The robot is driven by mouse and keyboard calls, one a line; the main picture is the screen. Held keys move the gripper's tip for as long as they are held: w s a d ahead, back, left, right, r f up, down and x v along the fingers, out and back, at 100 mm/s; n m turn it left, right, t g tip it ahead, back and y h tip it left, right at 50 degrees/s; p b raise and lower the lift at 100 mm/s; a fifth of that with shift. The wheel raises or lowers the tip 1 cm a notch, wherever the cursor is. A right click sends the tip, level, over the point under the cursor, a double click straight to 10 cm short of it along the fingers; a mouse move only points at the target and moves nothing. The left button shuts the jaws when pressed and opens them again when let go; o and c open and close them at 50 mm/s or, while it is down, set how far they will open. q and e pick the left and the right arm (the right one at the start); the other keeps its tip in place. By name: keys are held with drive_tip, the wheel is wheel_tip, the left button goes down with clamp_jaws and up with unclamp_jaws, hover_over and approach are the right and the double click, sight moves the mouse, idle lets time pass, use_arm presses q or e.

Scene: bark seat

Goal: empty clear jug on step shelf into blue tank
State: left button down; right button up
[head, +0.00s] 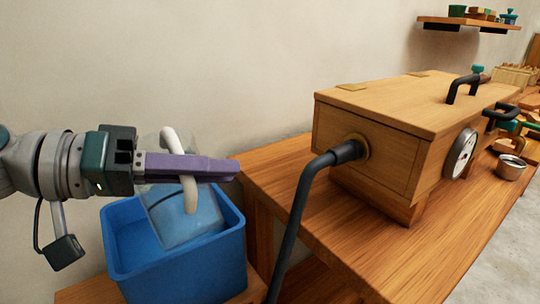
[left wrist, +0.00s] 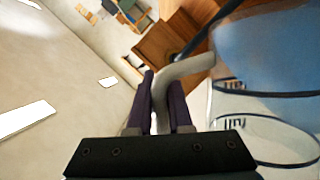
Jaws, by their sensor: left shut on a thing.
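A clear jug (head: 168,207) with a pale handle (head: 191,200) is tilted over the blue tank (head: 182,276), its lower part inside the tank's opening. My left gripper (head: 222,169) is shut on the jug's handle, its purple fingers reaching across it. In the left wrist view the handle (left wrist: 181,72) sits between the two fingers of the gripper (left wrist: 160,100), and the clear jug wall (left wrist: 262,128) shows at right. Bluish colour shows through the jug; I cannot tell whether it is liquid in it or the tank behind. My right gripper is not in view.
The tank stands low, left of a wooden bench (head: 400,255). A wooden box (head: 405,115) with a gauge (head: 460,154) sits on the bench, and a dark hose (head: 297,215) runs down from it near the tank. A metal cup (head: 510,167) stands at right. A wall shelf (head: 470,22) is at the back.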

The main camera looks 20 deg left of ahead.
use_arm(q)
drive_tip(key=shift+w+a+r+n, duration=0.15)
drive_tip(key=shift+r+n, duration=0.15)
drive_tip(key=shift+r, duration=0.35)
drive_tip(key=shift+a+r+h+p, duration=0.1)
drive_tip(key=shift+r+h+p, duration=0.2)
drive_tip(key=shift+r+p, duration=0.1)
drive_tip(key=shift+w+a+r+n, duration=0.1)
drive_tip(key=shift+r+n, duration=0.15)
drive_tip(key=shift+n, duration=0.05)
drive_tip(key=shift+w+a+r+n+h+p, duration=0.15)
drive_tip(key=shift+r+n+h+p, duration=0.15)
drive_tip(key=shift+r+p, duration=0.3)
drive_tip(key=shift+r, duration=0.1)
drive_tip(key=shift+a, duration=0.1)
